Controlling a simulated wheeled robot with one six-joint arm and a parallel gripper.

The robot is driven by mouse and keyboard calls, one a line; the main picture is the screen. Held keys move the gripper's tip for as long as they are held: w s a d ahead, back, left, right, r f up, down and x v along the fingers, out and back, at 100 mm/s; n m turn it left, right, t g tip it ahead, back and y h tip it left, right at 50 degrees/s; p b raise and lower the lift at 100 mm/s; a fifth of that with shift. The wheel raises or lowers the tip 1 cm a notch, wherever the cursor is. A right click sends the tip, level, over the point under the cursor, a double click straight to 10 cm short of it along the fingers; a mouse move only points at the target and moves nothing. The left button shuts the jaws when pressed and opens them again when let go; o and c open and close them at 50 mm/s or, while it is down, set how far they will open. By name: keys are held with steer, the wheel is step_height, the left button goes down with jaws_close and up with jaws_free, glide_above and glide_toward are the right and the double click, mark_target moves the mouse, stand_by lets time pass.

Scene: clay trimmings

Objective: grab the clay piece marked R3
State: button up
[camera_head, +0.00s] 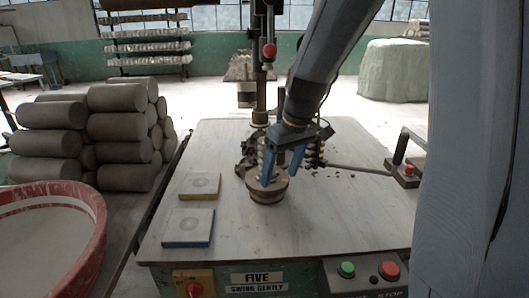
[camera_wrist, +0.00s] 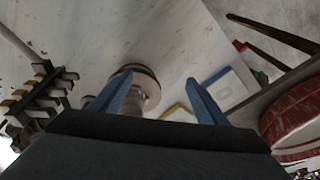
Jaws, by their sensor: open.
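I cannot read an R3 mark on anything in either view. Dark, jagged clay pieces (camera_head: 246,163) lie beside the round pedestal (camera_head: 268,194) on the table, partly hidden behind my gripper and arm. My gripper (camera_head: 279,181) points down over the pedestal, with its two blue fingers apart.
A yellow-edged tile (camera_head: 199,186) and a blue-edged tile (camera_head: 188,227) lie left on the table (camera_head: 335,225). A post (camera_head: 260,90) stands behind the pedestal, and a rod with a handle (camera_head: 399,150) lies right. A red tub (camera_head: 98,225) stands left. The front right tabletop is clear.

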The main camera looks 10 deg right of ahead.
mark_target(262, 147)
steer(key=w+r+n, duration=0.1)
steer(key=w+r, duration=0.1)
steer(key=w, duration=0.1)
steer(key=w+d+r+n+p, duration=0.1)
steer(key=w+r, duration=0.1)
steer(key=w, duration=0.2)
steer(key=w+r+n+t+y+p, duration=0.1)
steer(key=w+r, duration=0.1)
steer(key=w, duration=0.2)
steer(key=shift+w+d+r+n, duration=0.15)
steer(key=shift+d+r+n, duration=0.15)
steer(key=shift+d+r, duration=0.1)
steer(key=p+x, duration=0.2)
steer(key=x, duration=0.5)
steer(key=shift+a+f, duration=0.25)
steer(key=shift+c, duration=0.4)
steer(key=c, duration=1.5)
steer(key=shift+r+p, duration=0.1)
steer(key=shift+p, duration=0.2)
